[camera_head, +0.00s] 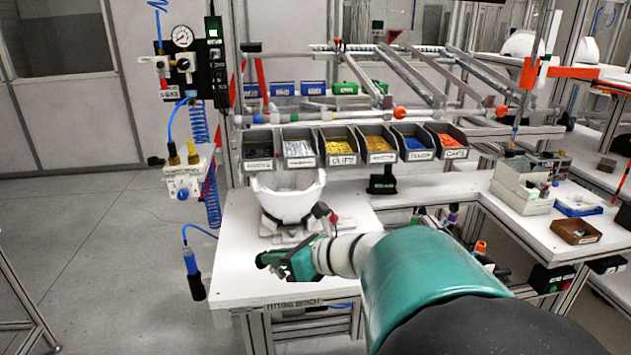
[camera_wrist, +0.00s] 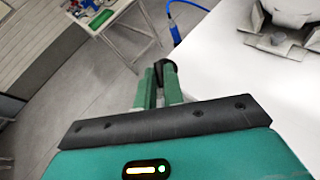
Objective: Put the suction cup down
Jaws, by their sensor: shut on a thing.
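My gripper (camera_head: 272,259) is over the front left part of the white bench, its fingers pointing left. In the wrist view its two green fingers (camera_wrist: 159,82) are shut on a small dark round thing (camera_wrist: 169,72), which I take for the suction cup. The fingers hide most of it, and its lower side is not visible. It appears to be just above or beyond the bench's left edge; I cannot tell whether it touches anything.
A white helmet shell (camera_head: 289,203) sits in a fixture on the bench (camera_head: 240,240), behind my gripper. A blue tool (camera_head: 192,272) on a blue hose hangs by the left edge. Labelled bins (camera_head: 300,150) line the back. The bench's front left surface is clear.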

